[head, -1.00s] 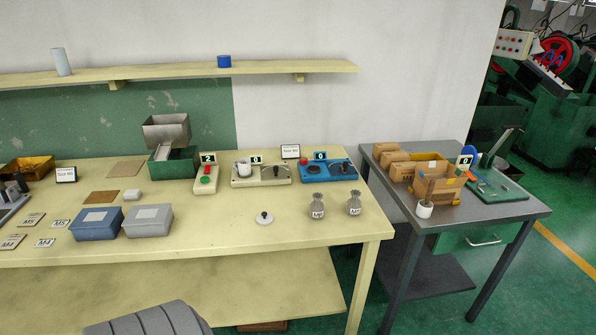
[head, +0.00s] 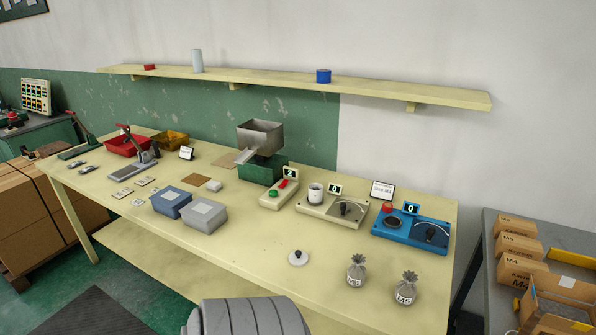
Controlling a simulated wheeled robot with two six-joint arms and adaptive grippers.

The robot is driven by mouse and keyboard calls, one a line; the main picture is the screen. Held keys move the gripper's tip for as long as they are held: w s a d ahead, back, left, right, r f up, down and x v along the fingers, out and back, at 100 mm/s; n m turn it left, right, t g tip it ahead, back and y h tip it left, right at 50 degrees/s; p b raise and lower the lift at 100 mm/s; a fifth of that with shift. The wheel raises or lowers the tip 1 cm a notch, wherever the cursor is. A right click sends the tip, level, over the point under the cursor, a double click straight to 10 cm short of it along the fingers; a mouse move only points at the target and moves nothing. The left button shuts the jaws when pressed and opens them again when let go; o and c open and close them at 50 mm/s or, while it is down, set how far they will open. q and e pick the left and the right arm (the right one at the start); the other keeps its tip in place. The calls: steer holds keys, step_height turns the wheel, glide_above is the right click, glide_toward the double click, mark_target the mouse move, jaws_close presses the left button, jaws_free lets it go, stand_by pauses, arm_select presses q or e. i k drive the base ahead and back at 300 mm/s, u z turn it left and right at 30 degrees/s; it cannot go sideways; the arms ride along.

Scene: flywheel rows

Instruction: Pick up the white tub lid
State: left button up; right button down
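The white tub lid (head: 298,258) lies flat near the front edge of the yellow bench (head: 240,262), with a small dark knob on top. It is left of the two grey sacks and apart from them. A white tub (head: 315,192) stands on the cream scale (head: 332,210) behind it, and its top rim shows. Neither of my grippers shows in the head view.
Grey sacks marked M6 (head: 356,272) and M5 (head: 405,289) stand right of the lid. A blue scale (head: 410,232), a green-based hopper (head: 262,168) and blue (head: 171,203) and grey (head: 204,215) boxes stand behind or left. The bench around the lid is clear.

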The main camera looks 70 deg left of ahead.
mark_target(297, 258)
steer(key=u, duration=0.75)
steer(key=i, duration=0.75)
steer(key=u, duration=0.9)
